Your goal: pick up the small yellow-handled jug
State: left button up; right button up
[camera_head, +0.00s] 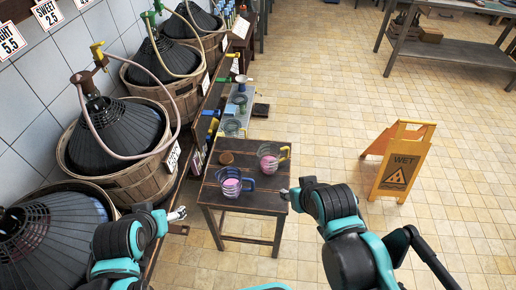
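A jug with a yellow handle (270,163) stands on the small dark wooden table (258,205), towards its back right. It holds something pink, and its handle points right. A second jug with a blue handle (231,187), also with pink contents, stands nearer the front left of the table. My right gripper (284,194) is at the table's right edge, in front of the yellow-handled jug and apart from it. My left gripper (178,214) is left of the table, away from both jugs. Both grippers are too small to tell open from shut.
A round brown lid or coaster (226,158) lies at the table's back left. Behind it, a low bench holds funnels and jugs (233,127). Basketed demijohns (120,135) line the left wall. A yellow wet-floor sign (403,165) stands right on clear tiled floor.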

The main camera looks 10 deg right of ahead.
aim_at(269, 155)
jog(key=u, duration=1.9)
jog(key=z, duration=2.45)
jog(key=j+z, duration=0.3)
jog(key=j, duration=0.15)
jog(key=j+z, duration=0.35)
jog(key=j, duration=0.15)
